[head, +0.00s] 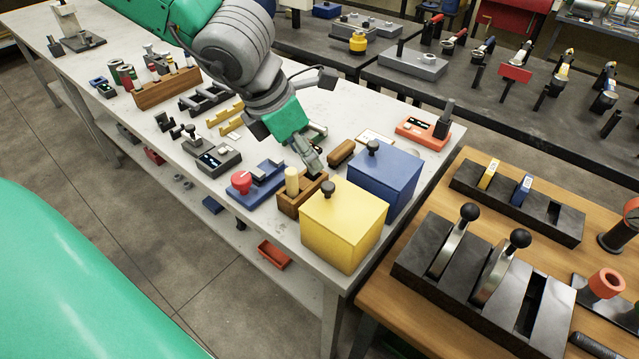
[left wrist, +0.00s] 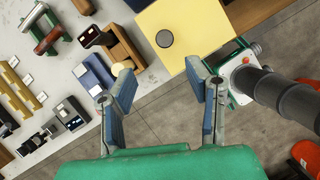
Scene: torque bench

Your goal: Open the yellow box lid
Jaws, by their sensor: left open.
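The yellow box (head: 342,236) stands at the front right corner of the pale bench. Its lid sits flat and closed, with a dark round knob (head: 328,188) on top. My left gripper (head: 314,168) is just behind and left of the knob, above the lid level as far as I can tell. In the left wrist view the gripper (left wrist: 163,84) has its two fingers wide apart with nothing between them. The yellow lid (left wrist: 205,28) and its knob (left wrist: 165,38) lie beyond the fingertips, apart from them. My right gripper does not show.
A blue box (head: 392,185) with a similar knob stands right behind the yellow one. A wooden block with a pale peg (head: 292,181) and a blue fixture with a red knob (head: 241,182) stand close on the left. A wooden bench with black lever blocks (head: 470,275) is to the right.

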